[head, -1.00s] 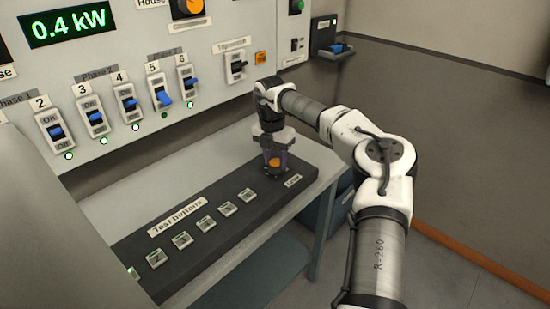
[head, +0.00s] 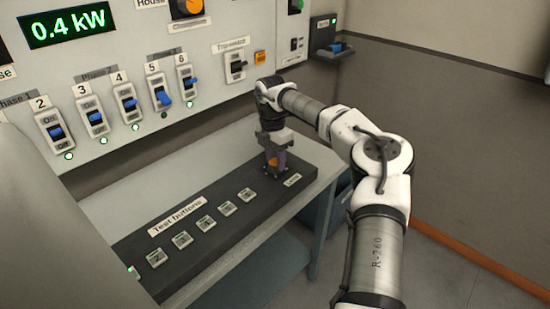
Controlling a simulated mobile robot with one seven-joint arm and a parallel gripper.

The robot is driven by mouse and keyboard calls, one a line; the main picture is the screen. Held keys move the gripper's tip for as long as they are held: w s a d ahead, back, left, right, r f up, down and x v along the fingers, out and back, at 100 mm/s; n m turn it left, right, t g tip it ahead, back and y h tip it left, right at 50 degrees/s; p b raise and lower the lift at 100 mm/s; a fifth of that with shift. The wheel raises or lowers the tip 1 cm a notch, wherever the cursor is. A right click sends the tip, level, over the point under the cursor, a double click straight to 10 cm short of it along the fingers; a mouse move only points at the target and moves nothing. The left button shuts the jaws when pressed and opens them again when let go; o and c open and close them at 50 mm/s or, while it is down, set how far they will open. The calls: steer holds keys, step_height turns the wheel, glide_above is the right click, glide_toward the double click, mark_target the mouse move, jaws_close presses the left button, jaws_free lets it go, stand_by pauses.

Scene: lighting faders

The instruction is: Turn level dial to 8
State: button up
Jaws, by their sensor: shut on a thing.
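The level dial (head: 273,162) is an orange knob at the right end of the dark "Test buttons" panel (head: 190,262). A small label (head: 293,180), which seems to read "Level", lies just right of it. My gripper (head: 274,166) points down over the dial and is shut on it, with a finger in front of part of the orange. The dial's scale and pointer are hidden or too small to read, so I cannot tell its setting.
Several test buttons (head: 206,224) run along the panel left of the dial. The wall panel behind carries several blue switches (head: 163,97), an orange House dial (head: 188,8) and a display (head: 68,24) reading 0.4 kW. The bench (head: 215,150) behind the panel is clear.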

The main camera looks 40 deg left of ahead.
mark_target(273, 159)
steer(key=o, duration=1)
steer(key=shift+r, duration=0.15)
steer(key=r, duration=0.4)
steer(key=r+b, duration=0.1)
steer(key=r, duration=0.4)
steer(key=a+r, duration=0.1)
steer(key=r, duration=0.3)
steer(key=shift+w+r+b, duration=0.1)
steer(key=shift+r+b, duration=0.2)
steer(key=shift+b, duration=0.05)
